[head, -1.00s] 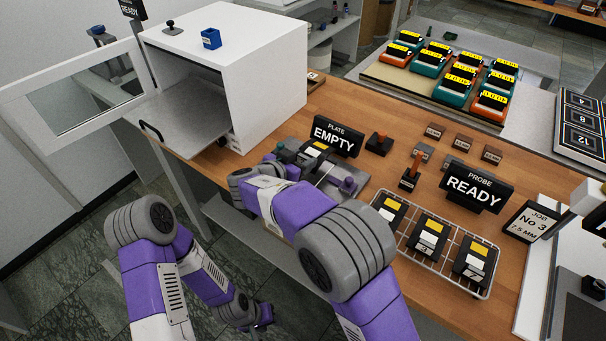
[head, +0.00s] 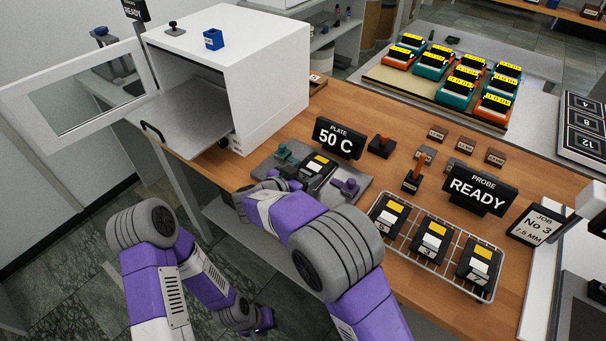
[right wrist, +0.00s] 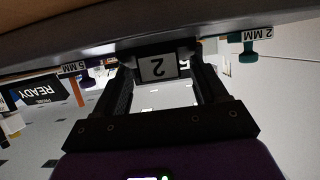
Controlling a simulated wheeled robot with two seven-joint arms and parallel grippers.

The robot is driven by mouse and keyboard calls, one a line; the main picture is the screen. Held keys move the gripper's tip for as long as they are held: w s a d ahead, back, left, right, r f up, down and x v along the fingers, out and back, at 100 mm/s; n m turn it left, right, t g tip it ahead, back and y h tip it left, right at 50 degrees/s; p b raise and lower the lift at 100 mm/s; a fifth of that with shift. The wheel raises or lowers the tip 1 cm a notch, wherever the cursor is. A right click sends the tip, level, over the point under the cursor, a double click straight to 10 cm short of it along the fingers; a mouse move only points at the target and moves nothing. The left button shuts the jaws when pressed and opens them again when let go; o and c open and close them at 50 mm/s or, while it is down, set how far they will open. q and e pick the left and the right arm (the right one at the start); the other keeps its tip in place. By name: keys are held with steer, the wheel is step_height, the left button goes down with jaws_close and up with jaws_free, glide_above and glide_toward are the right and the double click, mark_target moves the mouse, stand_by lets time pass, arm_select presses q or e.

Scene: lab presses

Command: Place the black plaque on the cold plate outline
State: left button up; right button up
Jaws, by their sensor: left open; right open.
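My left gripper (head: 262,320) is open and empty, low over the floor. The outline under the plaque is hidden. The plate sign (head: 340,139) reads 50 C.
Teal (head: 284,153) and purple (head: 346,186) knobs stand on the plate beside the plaque. A wire rack (head: 402,252) with 3 black plaques stands to the right. Stamps, small blocks and the PROBE READY sign (head: 477,188) stand behind it. An open white cabinet (head: 265,90) is at left.

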steer(key=shift+s+a, duration=0.1)
steer(key=p+v, duration=0.1)
steer(key=v, duration=1)
steer(key=shift+s+a, duration=0.2)
steer(key=shift+s, duration=0.15)
steer(key=shift+r, duration=0.1)
